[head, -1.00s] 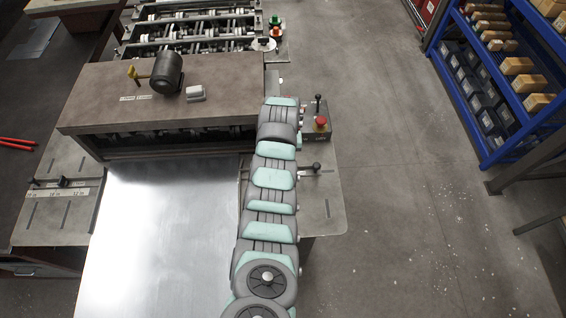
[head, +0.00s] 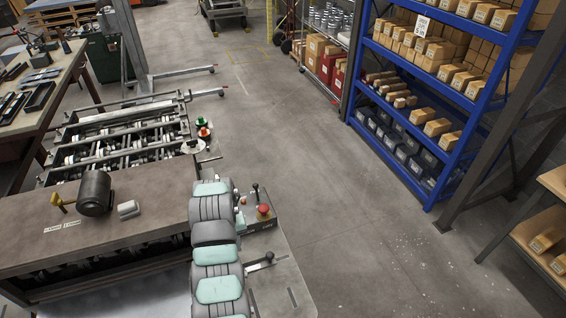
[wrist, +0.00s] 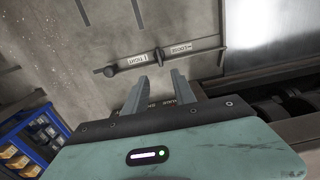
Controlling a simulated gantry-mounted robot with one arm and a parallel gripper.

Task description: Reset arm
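My gripper (wrist: 158,86) shows in the wrist view with its two fingers apart and nothing between them. A lever (wrist: 203,53) lies beyond the fingertips on a grey plate, next to labels that appear to read tight and loose. The fingers look apart from the lever. In the head view my grey and mint arm reaches along the right side of the forming machine (head: 130,215), and my gripper is hidden. A lever with a black knob (head: 268,258) shows beside the arm. A bright metal sheet (wrist: 275,35) is at the upper right of the wrist view.
A control box with a red button (head: 264,211) stands close to the right of my arm. A blue shelf (head: 437,203) with boxes is farther right. Open floor (head: 350,220) lies between. A roller machine (head: 120,140) and a workbench (head: 50,110) are at left.

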